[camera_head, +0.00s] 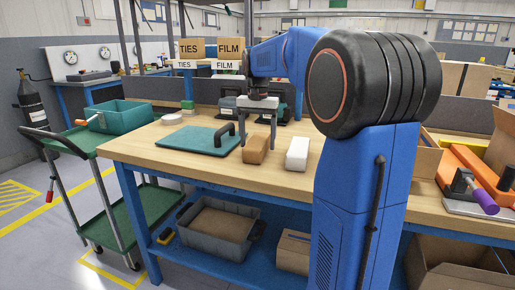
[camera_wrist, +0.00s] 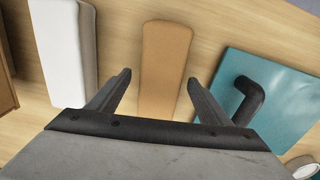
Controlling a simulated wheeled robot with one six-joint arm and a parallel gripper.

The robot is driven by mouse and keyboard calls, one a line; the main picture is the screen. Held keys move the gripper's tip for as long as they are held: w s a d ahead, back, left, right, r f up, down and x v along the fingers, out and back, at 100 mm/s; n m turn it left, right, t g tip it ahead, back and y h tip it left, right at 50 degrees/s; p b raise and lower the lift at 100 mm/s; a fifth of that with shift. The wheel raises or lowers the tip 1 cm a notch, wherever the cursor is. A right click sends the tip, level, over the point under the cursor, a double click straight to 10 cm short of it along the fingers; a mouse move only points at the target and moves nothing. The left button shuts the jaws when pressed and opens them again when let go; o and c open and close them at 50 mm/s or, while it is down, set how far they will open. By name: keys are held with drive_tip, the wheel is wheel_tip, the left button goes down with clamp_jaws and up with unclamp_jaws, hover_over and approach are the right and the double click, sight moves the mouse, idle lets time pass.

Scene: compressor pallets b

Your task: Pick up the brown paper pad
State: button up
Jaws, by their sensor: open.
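The brown paper pad (camera_head: 256,149) lies on the wooden workbench, between a teal board and a white block. It also shows in the wrist view as a long brown block (camera_wrist: 166,62) with rounded ends, its near end running down between my fingers. My gripper (camera_head: 259,128) is open and empty, pointing down over the pad. In the wrist view its two dark fingers (camera_wrist: 158,88) stand on either side of the pad, apart from it in the picture. I cannot tell the exact height of the fingertips over the bench.
The white block (camera_head: 298,153) lies close to the right of the pad. The teal board (camera_head: 193,140) with a black handle lies to the left. Cartons labelled TIES (camera_head: 190,49) and FILM (camera_head: 229,48) stand behind. A green cart (camera_head: 72,137) stands left of the bench.

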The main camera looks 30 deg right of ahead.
drive_tip(key=shift+f, duration=0.45)
drive_tip(key=c, duration=1.1)
drive_tip(key=shift+r, duration=0.1)
drive_tip(key=shift+c, duration=0.2)
